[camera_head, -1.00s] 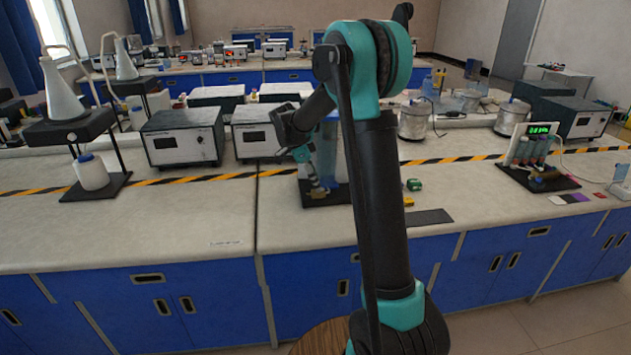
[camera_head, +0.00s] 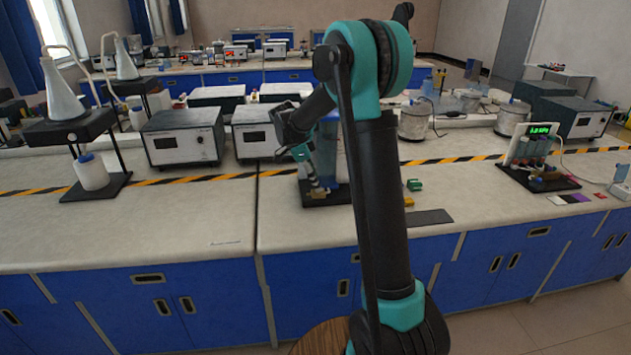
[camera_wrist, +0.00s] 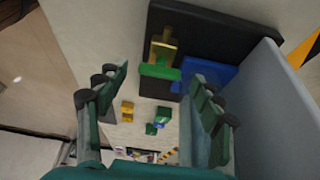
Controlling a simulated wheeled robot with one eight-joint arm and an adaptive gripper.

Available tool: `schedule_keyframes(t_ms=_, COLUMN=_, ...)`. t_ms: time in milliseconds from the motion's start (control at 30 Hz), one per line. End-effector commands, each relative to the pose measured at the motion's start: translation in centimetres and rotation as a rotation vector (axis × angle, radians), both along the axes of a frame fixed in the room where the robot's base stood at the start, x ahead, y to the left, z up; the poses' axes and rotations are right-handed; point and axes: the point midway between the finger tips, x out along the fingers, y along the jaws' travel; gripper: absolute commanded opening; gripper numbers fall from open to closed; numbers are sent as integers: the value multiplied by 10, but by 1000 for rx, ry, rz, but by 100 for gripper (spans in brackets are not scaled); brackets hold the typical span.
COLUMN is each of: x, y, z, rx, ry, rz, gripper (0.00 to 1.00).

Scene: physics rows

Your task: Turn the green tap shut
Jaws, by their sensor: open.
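The green tap handle (camera_wrist: 160,71) shows in the wrist view as a short bar lying across a brass fitting (camera_wrist: 163,45) on a black base plate (camera_wrist: 195,30). A blue part (camera_wrist: 208,74) sits beside it. My gripper (camera_wrist: 160,84) is open, with one finger to the left of the handle and one to the right and nothing held between them. Whether a finger touches the handle cannot be told. In the head view my gripper (camera_head: 308,168) is beside the clear blue tank (camera_head: 328,150), above the brass fitting (camera_head: 318,193). The green handle is not clear there.
A grey-blue tank wall (camera_wrist: 268,105) stands close to my right finger. A green block (camera_head: 414,185) and a yellow block (camera_head: 408,202) lie right of the fitting. A grey instrument box (camera_head: 183,137) stands to the left.

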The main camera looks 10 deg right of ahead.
Motion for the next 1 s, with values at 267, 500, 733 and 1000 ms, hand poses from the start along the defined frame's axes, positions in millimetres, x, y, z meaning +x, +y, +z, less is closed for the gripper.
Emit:
schedule_keyframes(t_ms=267, x=0, y=19, z=44, rx=0, ry=1, rz=2, gripper=67)
schedule_keyframes(t_ms=500, x=1, y=36, z=86, rx=0, ry=-1, rz=1, gripper=67)
schedule_keyframes(t_ms=733, x=1, y=44, z=105, rx=0, ry=0, rz=1, gripper=67)
schedule_keyframes(t_ms=1000, x=1, y=44, z=107, rx=0, ry=0, rz=0, gripper=67)
